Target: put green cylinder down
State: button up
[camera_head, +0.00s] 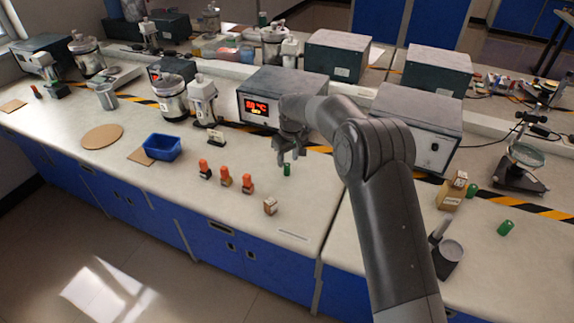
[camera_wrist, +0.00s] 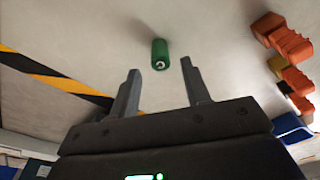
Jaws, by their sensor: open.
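A green cylinder (camera_head: 287,169) stands on the white bench top, just below my gripper in the head view. In the wrist view the green cylinder (camera_wrist: 160,54) shows beyond the fingertips, between their lines and apart from both. My gripper (camera_head: 289,158) is open and empty, with its two fingers (camera_wrist: 160,72) spread and pointing toward the bench. In the head view the fingers overlap the area close above the cylinder, so the exact gap is hard to tell.
Several orange-topped stamps (camera_head: 226,177) and a small wooden block (camera_head: 270,206) stand to the left and front. A blue bin (camera_head: 162,147) is farther left. A heater box (camera_head: 262,98) stands behind.

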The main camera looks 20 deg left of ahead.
notch_tip(320, 180, up, 8)
jog(key=shift+s+d+f, duration=0.15)
jog(key=shift+s+d, duration=0.1)
jog(key=shift+d, duration=0.1)
jog(key=s+d+r+m+t, duration=0.1)
jog(key=s+d+r+m, duration=0.15)
jog(key=d+r, duration=1.05)
jog(key=s+d+r+m+t, duration=0.1)
jog(key=s+d+r+m, duration=0.1)
jog(key=s+d+r, duration=0.5)
jog(key=s+d+r+m+t, duration=0.15)
jog(key=s+d, duration=0.25)
jog(key=d, duration=0.8)
jog(key=s+d+f+m, duration=0.2)
jog(key=s+d, duration=0.4)
jog(key=s, duration=0.4)
jog(key=s+d+f+m+t+h, duration=0.1)
jog(key=s+d+f+m, duration=0.2)
jog(key=s+d, duration=0.4)
jog(key=shift+s+d+f+m, duration=0.15)
jog(key=shift+s+f+m, duration=0.15)
jog(key=shift+s, duration=1.8)
